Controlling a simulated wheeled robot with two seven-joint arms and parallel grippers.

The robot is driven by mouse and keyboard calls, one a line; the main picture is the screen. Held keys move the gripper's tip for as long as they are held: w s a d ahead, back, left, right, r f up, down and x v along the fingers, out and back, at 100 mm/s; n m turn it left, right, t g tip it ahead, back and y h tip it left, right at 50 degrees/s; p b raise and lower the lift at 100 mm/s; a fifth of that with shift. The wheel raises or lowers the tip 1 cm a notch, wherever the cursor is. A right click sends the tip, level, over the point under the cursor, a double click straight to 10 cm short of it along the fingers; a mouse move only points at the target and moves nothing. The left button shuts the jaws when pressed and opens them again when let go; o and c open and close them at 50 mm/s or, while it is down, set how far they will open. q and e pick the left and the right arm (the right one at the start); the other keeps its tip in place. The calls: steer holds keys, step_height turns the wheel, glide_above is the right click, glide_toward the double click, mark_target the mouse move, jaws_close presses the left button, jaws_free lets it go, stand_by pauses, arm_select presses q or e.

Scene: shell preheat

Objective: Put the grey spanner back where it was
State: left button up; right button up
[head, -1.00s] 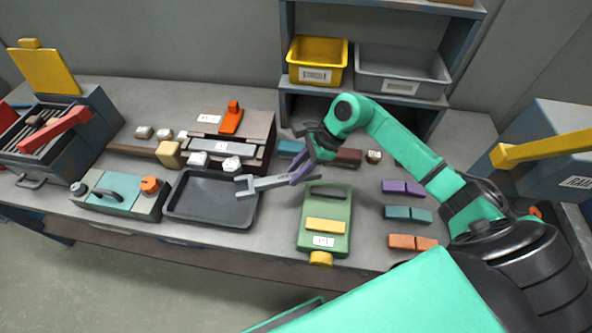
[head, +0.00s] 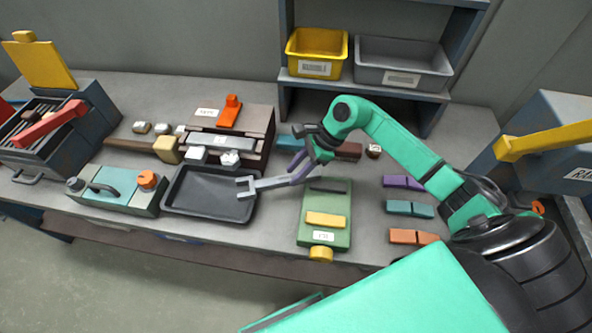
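The grey spanner (head: 268,184) has an open jaw at its left end, over the right rim of the dark tray (head: 180,209). Its other end runs up and right to my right gripper (head: 301,168). The purplish fingers are closed on that end; the exact contact is hard to make out. The spanner appears to be held above the bench between the tray and the green block (head: 341,212). My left gripper is out of view.
A teal box with a handle (head: 118,191) stands left of the tray. A brown press-like unit (head: 262,122) is behind it. Purple (head: 398,182), teal (head: 400,207) and orange (head: 403,236) blocks lie at right. Yellow (head: 330,43) and grey (head: 402,58) bins sit on the shelf.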

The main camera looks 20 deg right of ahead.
steer(key=shift+o, duration=0.9)
steer(key=shift+r, duration=0.1)
steer(key=shift+r+p, duration=0.3)
steer(key=shift+p, duration=0.1)
steer(key=shift+r+p, duration=0.65)
steer(key=shift+p, duration=0.2)
steer(key=shift+d+r+b, duration=0.25)
steer(key=shift+d+b, duration=0.35)
steer(key=shift+b, duration=0.3)
steer(key=b+v, duration=0.2)
steer(key=v, duration=0.8)
steer(key=shift+s+r, duration=0.15)
steer(key=shift+r, duration=0.1)
